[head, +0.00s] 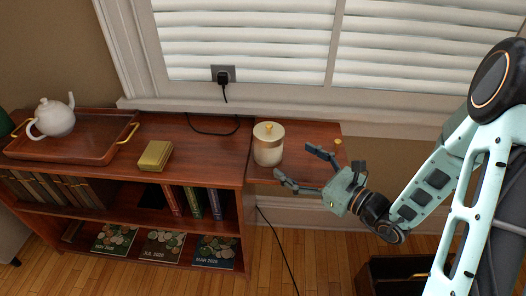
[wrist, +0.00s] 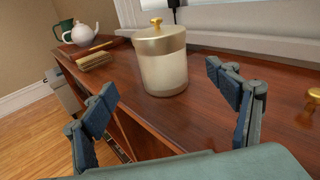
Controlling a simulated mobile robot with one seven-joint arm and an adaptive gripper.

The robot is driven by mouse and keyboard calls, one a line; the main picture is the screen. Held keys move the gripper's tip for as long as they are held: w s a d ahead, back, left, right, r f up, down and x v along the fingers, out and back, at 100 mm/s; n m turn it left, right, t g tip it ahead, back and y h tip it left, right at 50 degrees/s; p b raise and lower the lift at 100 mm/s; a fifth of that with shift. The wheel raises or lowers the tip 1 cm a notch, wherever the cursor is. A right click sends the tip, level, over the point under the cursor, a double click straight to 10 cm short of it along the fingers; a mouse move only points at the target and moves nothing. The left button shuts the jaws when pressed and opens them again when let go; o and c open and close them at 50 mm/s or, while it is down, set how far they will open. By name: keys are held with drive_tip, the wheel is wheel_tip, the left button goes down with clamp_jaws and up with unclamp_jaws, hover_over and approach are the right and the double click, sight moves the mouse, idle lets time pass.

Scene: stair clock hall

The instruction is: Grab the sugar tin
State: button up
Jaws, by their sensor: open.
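The sugar tin (head: 268,146) is a cream cylinder with a gold lid and a small knob. It stands upright on the right part of the wooden shelf top. In the wrist view the tin (wrist: 162,65) stands ahead of my gripper, between the lines of its two fingers. My gripper (head: 300,168) is to the right of the tin in the head view, fingers spread and pointing at it. In the wrist view the open fingers (wrist: 168,90) frame the tin at left and right, with nothing held. The fingers appear apart from the tin.
A wooden tray (head: 88,150) with a white teapot (head: 54,118) is at the far left. A gold knob (wrist: 313,97) is at the right.

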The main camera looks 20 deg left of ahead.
sight(279, 148)
drive_tip(key=shift+f+m+t, duration=0.2)
drive_tip(key=shift+m+t, duration=0.3)
drive_tip(key=shift+m, duration=0.2)
drive_tip(key=shift+w+a+r, duration=0.1)
drive_tip(key=shift+a, duration=0.2)
drive_tip(key=x, duration=0.4)
drive_tip(key=shift+w+a+r+b, duration=0.15)
drive_tip(key=shift+a+r+b, duration=0.05)
drive_tip(key=shift+a+b, duration=0.15)
drive_tip(key=x, duration=0.3)
drive_tip(key=r+x, duration=0.1)
drive_tip(key=x, duration=0.1)
drive_tip(key=shift+w+a+b, duration=0.15)
drive_tip(key=shift+a+b, duration=0.05)
drive_tip(key=shift+b, duration=0.2)
drive_tip(key=shift+c, duration=0.2)
drive_tip(key=c, duration=1.5)
drive_tip(key=shift+c, duration=0.9)
drive_tip(key=shift+r, duration=0.1)
